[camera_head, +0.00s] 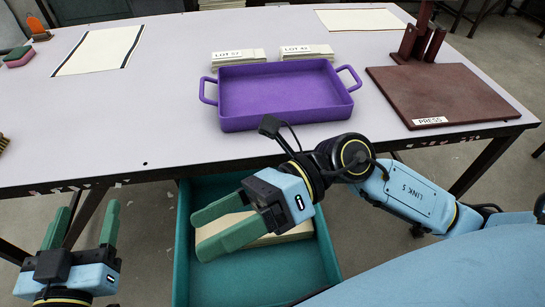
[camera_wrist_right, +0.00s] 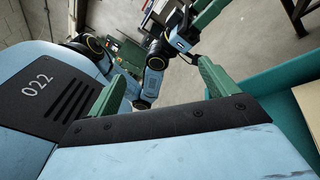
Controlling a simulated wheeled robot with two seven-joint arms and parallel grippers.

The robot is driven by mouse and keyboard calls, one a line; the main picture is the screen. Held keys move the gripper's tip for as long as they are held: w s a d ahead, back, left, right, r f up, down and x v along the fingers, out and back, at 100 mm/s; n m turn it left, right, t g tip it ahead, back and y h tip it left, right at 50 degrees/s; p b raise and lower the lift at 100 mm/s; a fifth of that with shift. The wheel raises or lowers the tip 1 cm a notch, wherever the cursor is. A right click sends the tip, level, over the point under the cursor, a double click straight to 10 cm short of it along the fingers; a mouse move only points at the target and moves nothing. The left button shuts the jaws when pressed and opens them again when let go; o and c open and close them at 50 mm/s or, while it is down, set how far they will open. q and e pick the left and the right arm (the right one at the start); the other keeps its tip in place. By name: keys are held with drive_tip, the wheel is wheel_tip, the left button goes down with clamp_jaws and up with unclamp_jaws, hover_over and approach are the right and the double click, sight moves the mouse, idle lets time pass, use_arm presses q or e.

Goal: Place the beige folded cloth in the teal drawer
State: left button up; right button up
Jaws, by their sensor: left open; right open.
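The beige folded cloth (camera_head: 296,234) lies inside the open teal drawer (camera_head: 262,280), below the table's front edge. Part of it is hidden behind my right gripper (camera_head: 197,236). My right gripper is open, its two green fingers pointing left over the cloth's area, with beige showing between them. In the right wrist view, the cloth (camera_wrist_right: 309,100) shows at the right edge beside the drawer's teal wall (camera_wrist_right: 270,82), outside the fingers. My left gripper (camera_head: 86,208) is open and empty, left of the drawer and in front of the table.
A purple tray (camera_head: 285,95) stands on the pale table (camera_head: 130,120). Two labelled cloth stacks (camera_head: 306,51) are behind it. A dark red press board (camera_head: 445,92) lies at the right. A black-edged sheet (camera_head: 98,50) lies at the left. The table's left middle is clear.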

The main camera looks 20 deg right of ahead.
drive_tip(key=w+d+r+m+t+y, duration=0.1)
drive_tip(key=w+d+r+m+t, duration=0.3)
drive_tip(key=m+t, duration=0.6)
drive_tip(key=w+d+r+m+t+y, duration=0.1)
drive_tip(key=w+r+m+t+y, duration=0.15)
drive_tip(key=r+m+t, duration=0.6)
drive_tip(key=w+d+f+m+h, duration=0.2)
drive_tip(key=f+m+h, duration=0.6)
drive_tip(key=m, duration=0.4)
drive_tip(key=w+d+f+m+h, duration=0.2)
drive_tip(key=d+f+m+h, duration=0.2)
drive_tip(key=f+m+h, duration=0.4)
drive_tip(key=f+m, duration=0.1)
drive_tip(key=m, duration=0.4)
drive_tip(key=shift+w+d+f, duration=0.15)
drive_tip(key=shift+d, duration=0.25)
drive_tip(key=shift+t, duration=0.25)
